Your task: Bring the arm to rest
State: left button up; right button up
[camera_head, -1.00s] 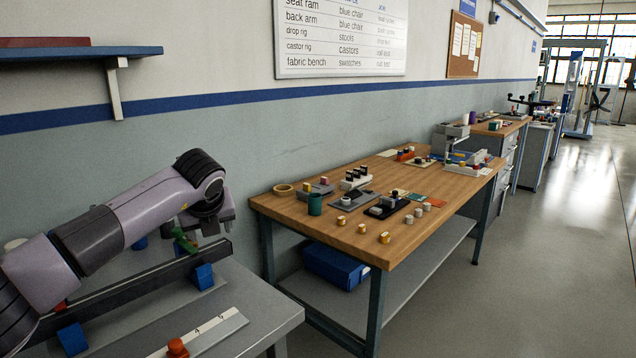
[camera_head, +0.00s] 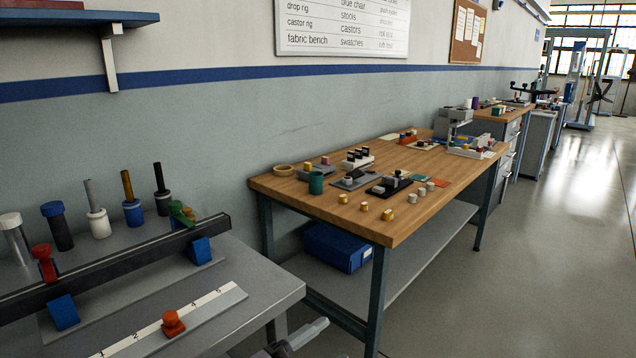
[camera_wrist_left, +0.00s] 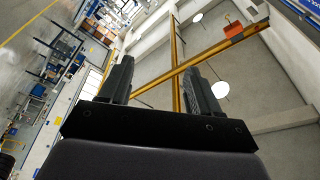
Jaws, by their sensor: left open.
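In the left wrist view my left gripper (camera_wrist_left: 160,78) is open. Its two dark fingers stand apart with nothing between them. They point up towards the ceiling and its yellow beams (camera_wrist_left: 176,62). In the head view the left arm no longer crosses the grey bench. A grey piece of hardware (camera_head: 292,338) shows at the bottom edge, low beside the grey bench; it looks like part of my own arm, but most of it is cut off. My right gripper is not in view.
The grey bench (camera_head: 262,290) at left holds a dark bar (camera_head: 120,262) on blue blocks, a numbered scale with an orange knob (camera_head: 173,322), and several upright pegs. The wooden table (camera_head: 410,222) carries small parts. Open floor (camera_head: 530,270) lies to the right.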

pick_arm(q)
jog(key=s+a+f+n+t+y+b, duration=0.2)
jog(key=s+a+f+n+t+y, duration=0.3)
jog(key=a+f+n+y, duration=0.75)
jog(key=s+a+f+n+g+b, duration=0.2)
jog(key=s+a+f+n+g, duration=0.45)
jog(key=s+f, duration=0.5)
notch_tip(320, 180, up, 10)
jog(key=s+a+y+p, duration=0.1)
jog(key=s+a+p, duration=0.1)
jog(key=p, duration=1.1)
jog(key=shift+s, duration=0.45)
jog(key=shift+f+y, duration=0.15)
jog(key=shift+y, duration=0.1)
